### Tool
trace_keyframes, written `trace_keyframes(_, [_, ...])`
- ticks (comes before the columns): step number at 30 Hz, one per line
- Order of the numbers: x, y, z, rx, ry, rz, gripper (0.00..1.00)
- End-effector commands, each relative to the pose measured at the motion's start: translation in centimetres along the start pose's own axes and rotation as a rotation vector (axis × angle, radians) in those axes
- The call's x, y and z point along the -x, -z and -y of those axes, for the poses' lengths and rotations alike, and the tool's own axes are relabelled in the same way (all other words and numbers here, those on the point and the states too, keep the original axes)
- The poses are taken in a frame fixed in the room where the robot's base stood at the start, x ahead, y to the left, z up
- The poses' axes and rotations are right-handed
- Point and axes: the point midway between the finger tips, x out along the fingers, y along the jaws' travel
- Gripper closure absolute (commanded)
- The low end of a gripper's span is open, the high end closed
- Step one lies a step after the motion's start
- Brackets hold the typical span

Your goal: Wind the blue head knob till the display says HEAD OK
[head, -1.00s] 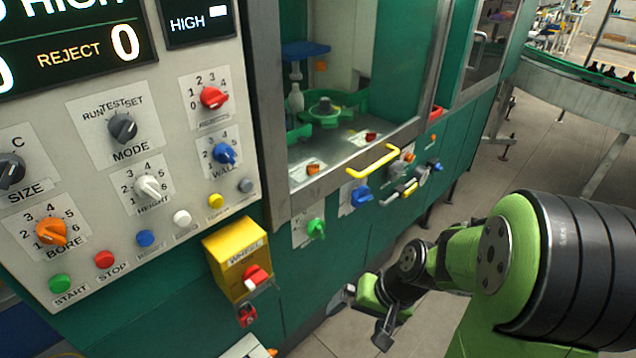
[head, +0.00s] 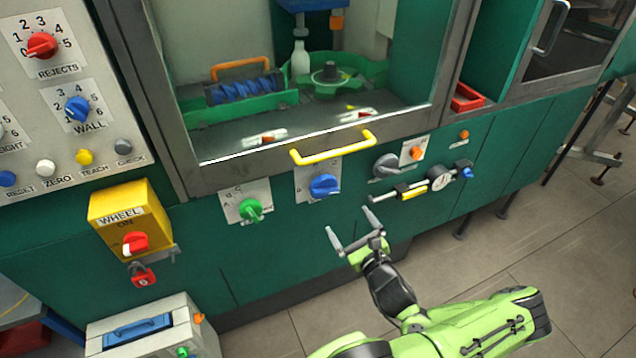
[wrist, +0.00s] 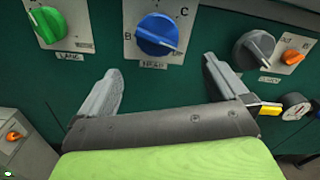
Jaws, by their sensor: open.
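The blue head knob (head: 324,185) sits on a pale plate on the green front panel, below the yellow handle. In the wrist view the blue knob (wrist: 157,35) shows large, with a white pointer mark and the letters B and C beside it. My gripper (head: 352,220) is open and empty, below and a little right of the knob, apart from it. In the wrist view my gripper's two fingers (wrist: 158,85) stand apart, with the knob beyond and between them. The display is out of view now.
A green knob (head: 250,210) is left of the blue one. A grey knob (head: 386,165), an orange switch (head: 416,153) and a dial gauge (head: 440,178) are to the right. The yellow handle (head: 333,148) juts out above. A yellow wheel box (head: 130,220) stands left.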

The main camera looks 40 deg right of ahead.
Motion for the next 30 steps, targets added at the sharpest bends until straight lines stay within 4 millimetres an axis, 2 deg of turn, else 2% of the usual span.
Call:
trace_keyframes(5, [-3.2, -0.2, -0.2, 0.008, -0.008, 0.005, 0.00])
trace_keyframes(12, [-9.4, -0.2, -0.3, 0.010, -0.008, 0.006, 0.00])
trace_keyframes(18, [-13.7, -0.2, -0.3, 0.009, -0.007, 0.005, 0.00])
trace_keyframes(23, [-15.4, -0.2, -0.3, 0.006, -0.008, 0.003, 0.00])
trace_keyframes(30, [-15.5, -0.2, -0.3, 0.004, -0.007, 0.003, 0.00])
